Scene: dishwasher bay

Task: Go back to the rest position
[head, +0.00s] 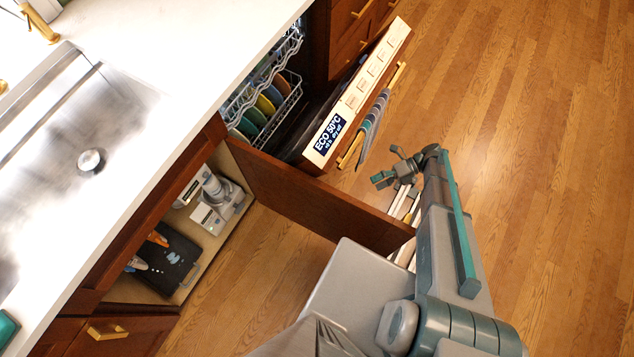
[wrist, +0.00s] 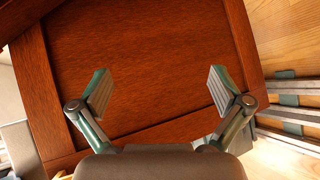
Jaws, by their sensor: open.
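My gripper (head: 391,179) is open and empty in the head view, at the end of my arm, right of the open cabinet door (head: 310,195). In the wrist view my gripper (wrist: 159,92) has its two fingers spread wide, with nothing between them. Behind the fingers the brown wooden panel of the cabinet door (wrist: 150,60) fills most of the wrist view. The gripper appears to face this panel; I cannot tell the exact gap.
The dishwasher door (head: 355,95) is partly open, with a striped towel (head: 374,122) on its handle. A rack with plates (head: 262,108) shows inside. The cabinet under the sink (head: 90,160) holds a dark tray (head: 168,262). Wooden floor (head: 540,150) is clear at the right.

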